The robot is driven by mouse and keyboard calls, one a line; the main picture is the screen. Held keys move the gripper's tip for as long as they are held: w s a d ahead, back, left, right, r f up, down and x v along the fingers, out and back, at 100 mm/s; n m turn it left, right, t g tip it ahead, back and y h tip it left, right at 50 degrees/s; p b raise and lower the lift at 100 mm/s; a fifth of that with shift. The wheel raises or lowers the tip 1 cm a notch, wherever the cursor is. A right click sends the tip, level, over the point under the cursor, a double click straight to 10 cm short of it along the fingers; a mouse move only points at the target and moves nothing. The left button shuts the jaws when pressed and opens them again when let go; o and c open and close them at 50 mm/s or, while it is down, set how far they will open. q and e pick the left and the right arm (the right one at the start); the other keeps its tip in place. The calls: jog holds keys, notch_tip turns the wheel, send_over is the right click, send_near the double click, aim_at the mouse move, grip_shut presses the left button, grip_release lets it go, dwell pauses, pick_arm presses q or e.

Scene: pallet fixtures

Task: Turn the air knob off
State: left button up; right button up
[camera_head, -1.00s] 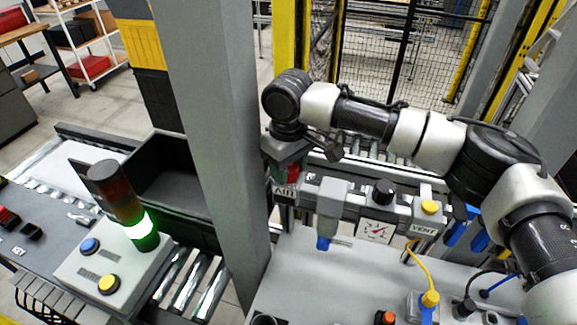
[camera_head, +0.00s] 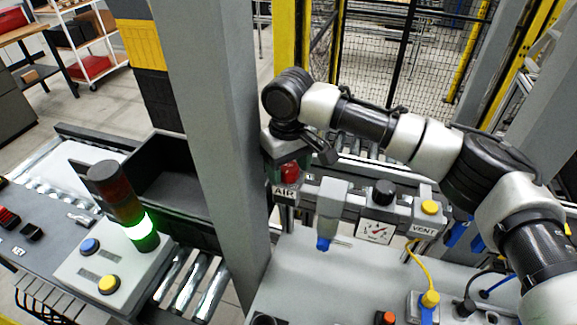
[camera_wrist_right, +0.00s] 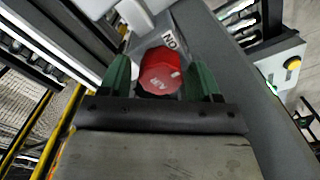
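The red air knob (camera_head: 290,172) sits above the AIR label (camera_head: 284,191) on the fixture, beside the grey post. In the right wrist view the knob (camera_wrist_right: 162,74) is a faceted red cap lettered AIR, with a small white mark near its edge and an ON label (camera_wrist_right: 170,41) beside it. My right gripper (camera_head: 288,160) is over the knob. Its green fingers stand wide apart on either side of it, and the gripper (camera_wrist_right: 158,68) looks open. A narrow gap shows at the left finger; contact at the right finger is unclear. My left gripper is not in view.
The grey post (camera_head: 215,130) stands close left of the knob. A pressure gauge (camera_head: 376,231), black regulator knob (camera_head: 383,193) and yellow VENT button (camera_head: 430,207) lie to the right. A lit green stack light (camera_head: 140,229) stands at left.

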aim_at(289, 166)
jog(key=shift+o, duration=0.3)
jog(key=shift+f, duration=0.1)
jog(key=shift+r+b, duration=0.3)
jog(key=shift+r, duration=0.1)
notch_tip(289, 166, up, 10)
jog(key=b, duration=0.3)
